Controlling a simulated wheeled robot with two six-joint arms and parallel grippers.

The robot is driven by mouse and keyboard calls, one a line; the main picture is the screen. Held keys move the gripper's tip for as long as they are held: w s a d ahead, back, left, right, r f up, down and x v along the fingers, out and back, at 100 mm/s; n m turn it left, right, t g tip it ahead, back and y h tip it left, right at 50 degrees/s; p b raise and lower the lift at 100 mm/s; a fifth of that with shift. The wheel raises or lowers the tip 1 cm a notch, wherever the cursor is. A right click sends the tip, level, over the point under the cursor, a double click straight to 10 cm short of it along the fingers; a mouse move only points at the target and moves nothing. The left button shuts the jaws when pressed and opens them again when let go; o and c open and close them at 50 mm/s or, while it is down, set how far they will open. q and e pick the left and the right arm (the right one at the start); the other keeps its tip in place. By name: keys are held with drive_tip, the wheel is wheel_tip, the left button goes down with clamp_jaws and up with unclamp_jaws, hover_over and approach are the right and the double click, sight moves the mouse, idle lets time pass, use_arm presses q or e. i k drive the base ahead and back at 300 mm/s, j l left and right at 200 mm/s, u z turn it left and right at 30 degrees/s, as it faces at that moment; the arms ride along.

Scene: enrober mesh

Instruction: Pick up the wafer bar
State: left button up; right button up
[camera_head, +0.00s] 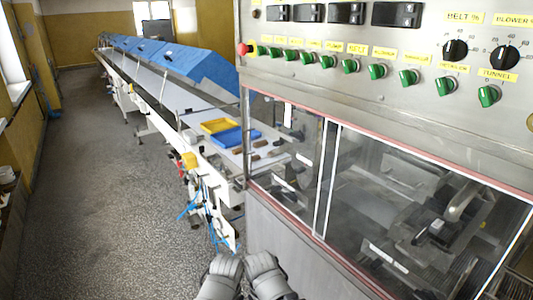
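Several small brown bars lie on the white belt (225,153) beside the trays, partly seen past the machine's edge. One brown bar (276,152) is at the right; I cannot tell which of them is the wafer bar. My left gripper (226,266) and my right gripper (262,263) are side by side at the bottom edge of the view, well short of the belt. Both are seen from behind, and their fingertips do not show clearly. I see nothing held in either.
A yellow tray (219,126) and a blue tray (237,136) sit on the belt. A steel control cabinet (390,100) with green knobs and a glazed front stands close on the right. Blue covers (190,65) line the conveyor. The speckled floor (95,190) on the left is clear.

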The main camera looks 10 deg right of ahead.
sight(235, 152)
drive_tip(key=j+z, duration=0.1)
drive_tip(key=z, duration=0.45)
drive_tip(key=i+j+z, duration=0.2)
drive_tip(key=j, duration=0.15)
drive_tip(key=j+z, duration=0.2)
drive_tip(key=j, duration=0.15)
drive_tip(key=i+j+z, duration=0.1)
drive_tip(key=j+z, duration=0.15)
drive_tip(key=j, duration=0.15)
drive_tip(key=i+j, duration=0.1)
drive_tip(key=j, duration=0.85)
drive_tip(key=j+z, duration=0.15)
drive_tip(key=j, duration=0.8)
drive_tip(key=i, duration=0.05)
